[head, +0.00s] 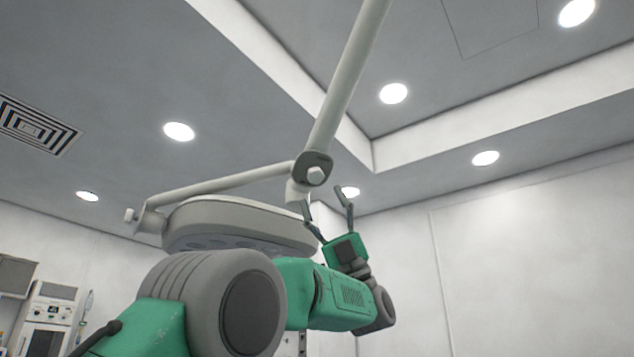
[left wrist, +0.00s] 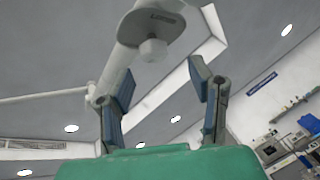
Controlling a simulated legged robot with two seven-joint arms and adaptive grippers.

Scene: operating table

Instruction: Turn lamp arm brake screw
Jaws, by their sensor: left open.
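The lamp arm (head: 345,80) comes down from the ceiling to a grey joint plate. The brake screw (head: 315,174), a pale faceted knob, sits on that joint; it also shows in the left wrist view (left wrist: 153,50), above and beyond my fingers. The lamp head (head: 240,226) hangs to the left on a side arm. My left gripper (head: 322,206) points up with its fingers spread, just below and right of the joint. In the left wrist view my left gripper (left wrist: 165,88) is open and empty, apart from the screw. My right gripper is in neither view.
Medical equipment (head: 48,318) stands by the wall at lower left. The space to the right of my arm is clear up to the white wall (head: 530,260).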

